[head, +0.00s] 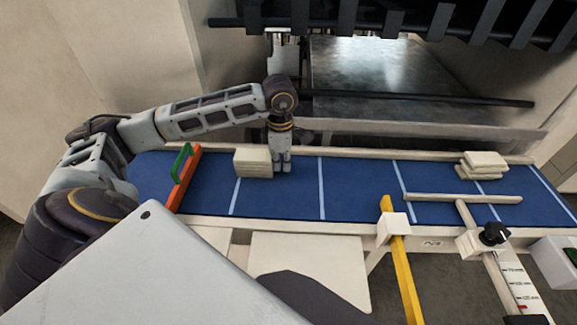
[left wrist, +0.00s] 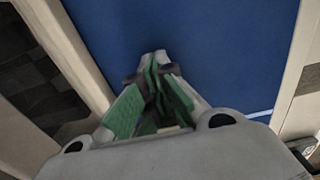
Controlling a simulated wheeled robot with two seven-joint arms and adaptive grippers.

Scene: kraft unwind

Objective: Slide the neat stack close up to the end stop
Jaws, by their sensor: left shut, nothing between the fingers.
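The neat stack (head: 253,163) is a squared pile of cream slabs near the back rail of the blue bed. An orange bar with a green handle (head: 183,180) lies across the bed to its left and looks like the end stop; blue surface shows between them. My left gripper (head: 281,168) points down just right of the stack, shut and empty; whether it touches the stack I cannot tell. In the left wrist view its green-padded fingers (left wrist: 157,80) are closed together above blue surface, and the stack does not show. My right gripper is not in view.
A second, uneven stack (head: 484,164) sits at the back right of the blue bed (head: 345,190). A cream bar (head: 463,198) and a yellow bar (head: 403,265) are at the right front. The back rail (head: 400,158) runs behind.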

